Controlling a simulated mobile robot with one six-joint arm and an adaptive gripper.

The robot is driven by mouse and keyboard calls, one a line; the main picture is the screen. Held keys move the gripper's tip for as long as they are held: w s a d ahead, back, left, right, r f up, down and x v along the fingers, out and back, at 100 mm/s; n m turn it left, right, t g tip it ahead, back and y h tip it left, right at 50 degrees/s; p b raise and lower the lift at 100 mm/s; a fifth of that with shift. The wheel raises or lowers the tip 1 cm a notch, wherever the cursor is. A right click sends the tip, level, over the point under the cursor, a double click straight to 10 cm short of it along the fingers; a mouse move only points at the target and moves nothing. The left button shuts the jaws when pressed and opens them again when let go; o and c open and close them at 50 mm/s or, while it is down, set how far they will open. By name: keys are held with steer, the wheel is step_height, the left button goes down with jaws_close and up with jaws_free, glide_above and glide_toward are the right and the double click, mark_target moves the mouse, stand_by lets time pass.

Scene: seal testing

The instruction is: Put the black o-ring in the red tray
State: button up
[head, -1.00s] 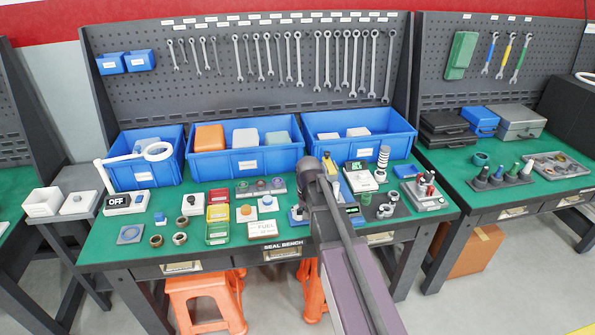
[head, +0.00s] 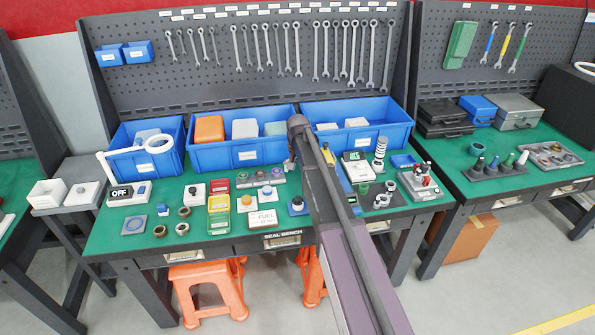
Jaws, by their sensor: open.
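The red tray (head: 219,186) is the rearmost of a column of small trays on the green bench, behind a yellow and a green one. A dark grey rack (head: 260,179) with several small rings stands to its right. I cannot tell which ring is the black o-ring. My gripper (head: 290,166) is small in the head view, above the bench just right of the rack, and open. Its fingers are hard to make out, and I see nothing held. My arm hides part of the bench to the right.
Blue bins (head: 240,148) line the back of the bench under hanging wrenches. A dark mat with fittings (head: 382,200) lies right of my arm. Bare green surface shows at the front left.

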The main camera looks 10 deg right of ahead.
mark_target(298, 198)
steer(key=shift+f, duration=0.15)
step_height(298, 198, down, 13)
steer(key=b, duration=1.3)
steer(key=shift+f+b, duration=0.2)
steer(key=shift+b, duration=0.15)
steer(key=c, duration=0.9)
steer(key=shift+s+r, duration=0.1)
steer(key=shift+s, duration=0.05)
steer(key=c, duration=0.4)
steer(key=o, duration=0.6)
steer(key=shift+s, duration=0.1)
jaws_close()
